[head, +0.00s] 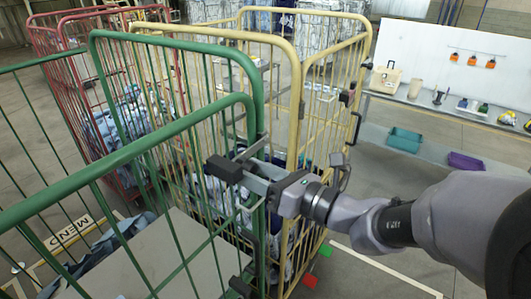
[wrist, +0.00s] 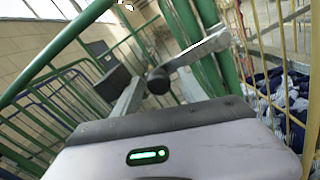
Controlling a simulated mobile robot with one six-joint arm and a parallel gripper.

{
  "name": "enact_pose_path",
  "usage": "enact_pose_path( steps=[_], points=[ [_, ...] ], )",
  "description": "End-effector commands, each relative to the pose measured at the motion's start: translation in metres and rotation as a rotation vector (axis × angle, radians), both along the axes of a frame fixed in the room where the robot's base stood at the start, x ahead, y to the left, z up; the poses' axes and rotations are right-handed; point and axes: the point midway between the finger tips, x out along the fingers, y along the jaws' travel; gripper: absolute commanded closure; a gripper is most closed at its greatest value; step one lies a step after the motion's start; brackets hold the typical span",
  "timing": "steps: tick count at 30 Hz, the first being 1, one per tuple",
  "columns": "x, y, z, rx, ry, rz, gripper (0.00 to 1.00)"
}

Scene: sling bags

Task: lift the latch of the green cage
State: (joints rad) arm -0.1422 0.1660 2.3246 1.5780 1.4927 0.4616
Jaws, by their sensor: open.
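The green cage (head: 95,180) fills the left front of the head view, and its bars also show in the wrist view (wrist: 62,45). A grey metal bar with a dark round knob, which looks like its latch (wrist: 205,47), crosses in front of my gripper at the green post. In the head view the grey bar (head: 252,149) slants up to that post. My gripper (head: 240,172) is open at the post, with one black fingertip pad in plain sight. In the wrist view my gripper (wrist: 155,88) has the knob between its fingers. I cannot tell whether they touch it.
A yellow cage (head: 300,80) with bundled cloth stands close against the green one, and a red cage (head: 70,50) is behind. A white bench (head: 450,85) with bottles and small items stands at the right. Teal (head: 405,140) and purple (head: 465,162) bins sit below it.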

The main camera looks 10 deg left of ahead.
Motion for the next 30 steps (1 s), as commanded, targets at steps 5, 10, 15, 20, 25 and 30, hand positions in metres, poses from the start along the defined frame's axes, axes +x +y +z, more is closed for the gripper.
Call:
enact_pose_path(
  steps=[5, 10, 15, 20, 25, 30],
  points=[
    [0.0, -0.0002, 0.0, 0.0, 0.0, 0.0, 0.5],
    [-0.0001, -0.0004, 0.0, 0.0, 0.0, 0.0, 0.84],
    [0.0, -0.0005, -0.0001, 0.0, 0.0, 0.0, 1.0],
    [0.0, -0.0005, -0.0001, 0.0, 0.0, 0.0, 1.0],
    [-0.0001, -0.0006, 0.0, 0.0, 0.0, 0.0, 1.0],
    [-0.0001, -0.0006, 0.0, 0.0, 0.0, 0.0, 1.0]
  ],
)
